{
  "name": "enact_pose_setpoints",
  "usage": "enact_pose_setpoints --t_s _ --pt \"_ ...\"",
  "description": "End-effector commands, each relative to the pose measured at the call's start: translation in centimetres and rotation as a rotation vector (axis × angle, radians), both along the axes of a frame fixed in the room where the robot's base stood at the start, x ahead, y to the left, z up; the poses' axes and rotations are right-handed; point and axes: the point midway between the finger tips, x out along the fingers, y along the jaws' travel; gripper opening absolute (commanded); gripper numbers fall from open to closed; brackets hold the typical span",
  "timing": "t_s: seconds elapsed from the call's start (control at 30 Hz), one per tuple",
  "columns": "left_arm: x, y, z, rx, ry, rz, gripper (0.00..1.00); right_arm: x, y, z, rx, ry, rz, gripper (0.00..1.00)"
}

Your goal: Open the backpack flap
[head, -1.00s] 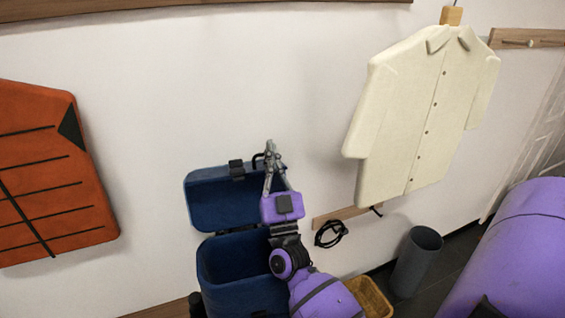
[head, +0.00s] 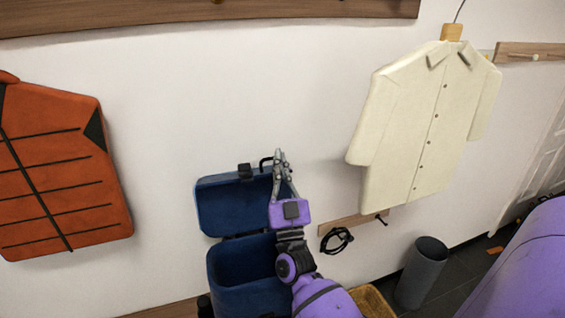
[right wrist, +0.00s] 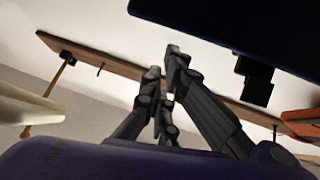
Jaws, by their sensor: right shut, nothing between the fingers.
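The backpack (head: 240,285) is a dark blue box-like body at the lower middle of the head view, and its inside shows. Its flap (head: 225,209) stands raised behind the opening, against or close to the white wall. A black buckle (head: 245,171) sits on the flap's top edge. My right gripper (head: 279,155) is shut and empty, in front of the flap's right part, with its fingertips above the top edge. I cannot tell whether it touches the flap. In the right wrist view the fingers (right wrist: 165,75) are close together, and a dark panel (right wrist: 240,20) is above. My left gripper is not in view.
An orange vest (head: 65,180) hangs at left and a cream shirt (head: 425,130) at right. A grey bin (head: 421,275) stands on the floor right of my arm, near a wicker basket (head: 372,303). A black cable loop (head: 337,240) hangs from a low wooden rail (head: 350,219).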

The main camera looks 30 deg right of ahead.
Motion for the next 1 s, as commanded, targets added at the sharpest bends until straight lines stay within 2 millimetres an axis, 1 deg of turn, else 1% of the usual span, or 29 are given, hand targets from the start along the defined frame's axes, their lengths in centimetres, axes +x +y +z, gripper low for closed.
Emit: enact_pose_setpoints --t_s 0.03,0.1,0.2,0.3,0.4,0.5,0.6,0.77,0.83,0.87,0.93,0.97,1.0 --pt "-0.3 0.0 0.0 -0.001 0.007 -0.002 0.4 -0.3 0.2 0.5 0.0 -0.008 0.0 0.0" --pt "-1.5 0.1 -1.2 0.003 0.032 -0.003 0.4 -2.0 0.8 -1.2 0.001 0.0 -0.001 0.0" --pt "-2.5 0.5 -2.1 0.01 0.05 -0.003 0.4 -3.9 1.6 -2.5 0.001 0.0 -0.001 0.0" --pt "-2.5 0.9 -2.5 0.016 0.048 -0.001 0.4 -5.6 2.3 -3.2 0.0 -0.004 -0.001 0.0" --pt "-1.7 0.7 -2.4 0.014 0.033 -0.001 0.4 -6.8 2.9 -3.7 -0.002 -0.008 -0.002 0.0" --pt "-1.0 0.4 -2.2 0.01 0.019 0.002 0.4 -7.6 3.2 -4.1 -0.003 -0.01 -0.002 0.0" --pt "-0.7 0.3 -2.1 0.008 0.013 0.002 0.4 -8.0 3.4 -4.1 -0.002 -0.013 -0.001 0.0" --pt "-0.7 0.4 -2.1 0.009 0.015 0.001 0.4 -8.1 3.5 -4.0 -0.002 -0.014 -0.001 0.0" --pt "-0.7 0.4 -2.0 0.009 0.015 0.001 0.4 -8.1 3.7 -4.4 -0.004 0.002 0.009 0.0" --pt "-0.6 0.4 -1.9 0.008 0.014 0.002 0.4 -8.1 3.9 -4.8 -0.006 0.02 0.019 0.0" --pt "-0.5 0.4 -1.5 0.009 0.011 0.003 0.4 -8.3 4.7 -6.7 -0.01 0.097 0.06 0.0" --pt "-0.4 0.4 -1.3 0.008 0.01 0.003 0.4 -8.4 5.2 -7.9 -0.012 0.144 0.084 0.0" --pt "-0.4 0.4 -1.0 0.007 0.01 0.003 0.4 -8.8 6.1 -9.9 -0.01 0.221 0.123 0.0"
